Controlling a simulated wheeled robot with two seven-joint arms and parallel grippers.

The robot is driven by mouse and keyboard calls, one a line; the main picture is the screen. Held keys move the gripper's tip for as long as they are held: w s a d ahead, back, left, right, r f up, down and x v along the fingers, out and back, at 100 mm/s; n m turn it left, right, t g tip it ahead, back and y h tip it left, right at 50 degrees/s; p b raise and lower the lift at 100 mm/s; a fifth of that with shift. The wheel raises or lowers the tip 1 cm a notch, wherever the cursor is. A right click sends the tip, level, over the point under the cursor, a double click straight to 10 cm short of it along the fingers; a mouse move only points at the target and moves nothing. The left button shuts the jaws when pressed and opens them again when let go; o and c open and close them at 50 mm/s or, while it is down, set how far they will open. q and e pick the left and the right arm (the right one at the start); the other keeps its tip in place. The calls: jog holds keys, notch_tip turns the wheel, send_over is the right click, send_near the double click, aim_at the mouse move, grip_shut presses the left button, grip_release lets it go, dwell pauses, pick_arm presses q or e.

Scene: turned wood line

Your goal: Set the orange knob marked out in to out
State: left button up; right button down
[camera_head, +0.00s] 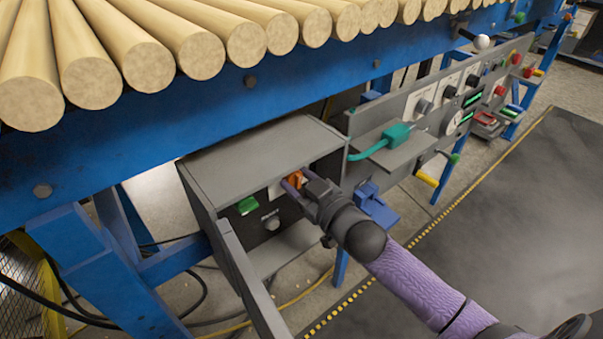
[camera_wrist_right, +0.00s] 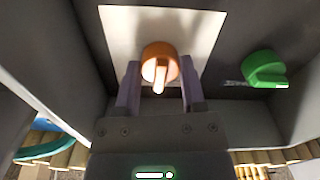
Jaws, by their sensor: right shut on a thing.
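The orange knob (camera_wrist_right: 160,62) sits on a pale plate (camera_wrist_right: 118,30) inside the open grey cabinet; its light pointer faces the bottom of the right wrist view. In the head view the knob (camera_head: 294,180) is partly hidden by my right gripper. My right gripper (camera_wrist_right: 158,88) has one finger on each side of the knob and is shut on it. In the head view the gripper (camera_head: 297,186) reaches into the cabinet front from the right. The plate's marks are too small to read. My left gripper is not in view.
A green knob (camera_wrist_right: 265,70) is beside the orange one; it also shows in the head view (camera_head: 247,204). A grey round knob (camera_head: 271,222) is below. The grey cabinet (camera_head: 262,157) has an open door (camera_head: 250,285). A teal-handled tool (camera_head: 395,135) rests on a shelf to the right.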

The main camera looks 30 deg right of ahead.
jog(key=n+p, duration=0.1)
jog(key=n, duration=0.2)
jog(key=shift+r+n+p, duration=0.1)
jog(key=shift+n+p, duration=0.2)
jog(key=shift+p, duration=0.05)
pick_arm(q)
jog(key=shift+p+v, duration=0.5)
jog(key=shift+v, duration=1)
pick_arm(e)
jog(key=shift+n, duration=1.4)
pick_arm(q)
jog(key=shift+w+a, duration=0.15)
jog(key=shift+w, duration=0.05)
pick_arm(e)
jog(key=shift+c, duration=0.9)
grip_release()
pick_arm(q)
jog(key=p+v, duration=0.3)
jog(key=p, duration=0.1)
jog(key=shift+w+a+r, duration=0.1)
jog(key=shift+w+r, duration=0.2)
pick_arm(e)
jog(key=s+d, duration=0.1)
jog(key=s, duration=0.9)
jog(key=shift+d, duration=0.15)
